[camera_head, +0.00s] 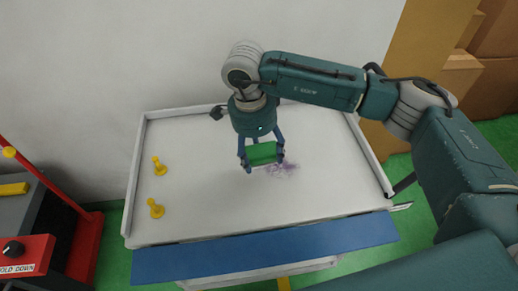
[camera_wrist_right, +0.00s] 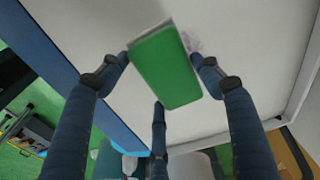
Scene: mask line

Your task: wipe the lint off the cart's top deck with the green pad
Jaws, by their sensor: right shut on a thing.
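The green pad (camera_head: 263,153) is held in my right gripper (camera_head: 262,158), above or on the middle of the cart's white top deck (camera_head: 200,205). I cannot tell whether the pad touches the deck. In the right wrist view the green pad (camera_wrist_right: 165,68) sits between the blue fingers of my right gripper (camera_wrist_right: 163,75), with a pale layer along its far edge. A purplish patch of lint (camera_head: 283,169) lies on the deck just right of the pad. Part of the lint (camera_wrist_right: 190,42) also shows in the right wrist view, partly hidden by the pad and a finger. My left gripper is not in view.
The deck has raised rims (camera_head: 370,155) and a blue front bar (camera_head: 265,250). A red-framed machine (camera_head: 75,235) stands at the left; cardboard boxes (camera_head: 495,85) are at the right. The deck's front is clear.

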